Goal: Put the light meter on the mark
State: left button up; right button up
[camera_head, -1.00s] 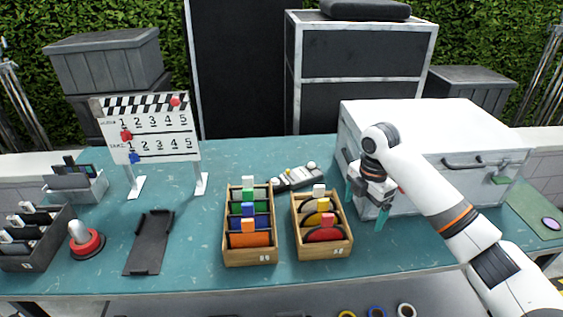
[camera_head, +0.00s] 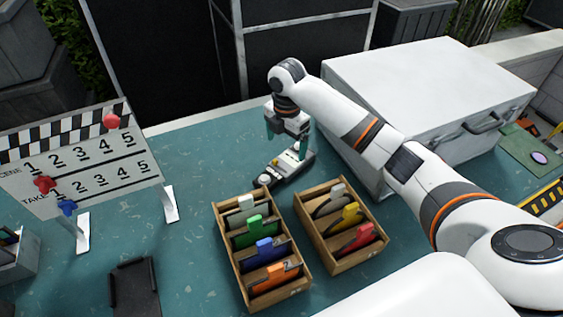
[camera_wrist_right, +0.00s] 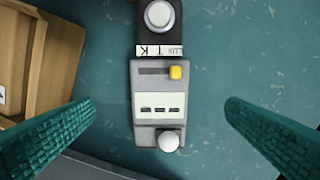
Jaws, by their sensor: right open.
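The light meter (camera_head: 285,166) lies on the teal table behind the two wooden boxes. In the right wrist view it is a grey body (camera_wrist_right: 158,88) with a yellow button, a pale panel and a white dome at its lower end. A dark part with a label and another white dome adjoins its upper end. My right gripper (camera_head: 287,138) is over it, open. In the wrist view its teal fingers (camera_wrist_right: 160,112) stand apart on either side of the meter, not touching it. I cannot tell which spot is the mark. My left gripper is out of view.
A wooden box (camera_head: 303,292) with coloured cards and a second wooden box (camera_head: 380,222) stand in front. A white case (camera_head: 345,165) stands to the right, with a green mat (camera_head: 518,140) beyond it. A clapperboard (camera_head: 90,165) stands left. A black tray (camera_head: 135,290) lies lower left.

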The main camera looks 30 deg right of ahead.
aim_at(285, 163)
notch_tip(285, 163, down, 2)
jog(key=shift+s+f, duration=0.1)
jog(key=shift+f, duration=0.45)
notch_tip(285, 163, down, 4)
jog(key=shift+a+f+p, duration=0.1)
jog(key=shift+p, duration=0.7)
jog(key=shift+f, duration=0.55)
jog(key=shift+r, duration=0.1)
jog(key=c, duration=1.4)
